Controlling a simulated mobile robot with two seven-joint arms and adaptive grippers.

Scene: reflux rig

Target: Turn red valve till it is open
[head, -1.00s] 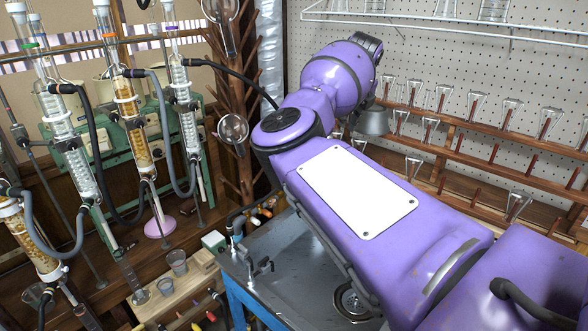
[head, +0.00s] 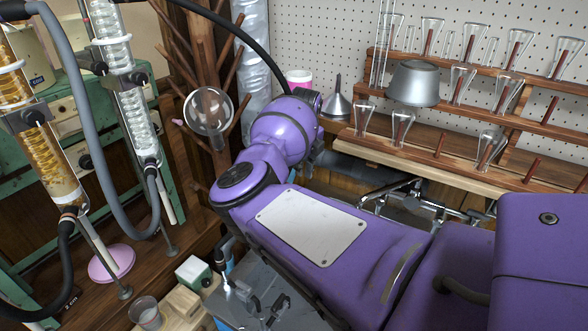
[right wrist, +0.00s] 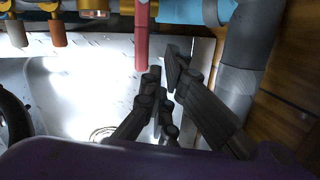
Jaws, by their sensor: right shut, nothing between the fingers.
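In the right wrist view a red bar (right wrist: 142,40), which looks like the red valve's handle, hangs down from the top edge. Its upper end meets a brass-coloured fitting at the picture's edge. My right gripper (right wrist: 164,72) is shut and empty, with its dark fingertips just below and to the right of the bar's lower end. I cannot tell whether they touch it. In the head view my purple right arm fills the middle and hides the gripper's fingers; the red valve cannot be made out there. My left gripper is not in view.
A white sink (right wrist: 75,90) lies below the fingers. In the head view, glass condensers (head: 128,105) stand left and racks of flasks (head: 505,95) right.

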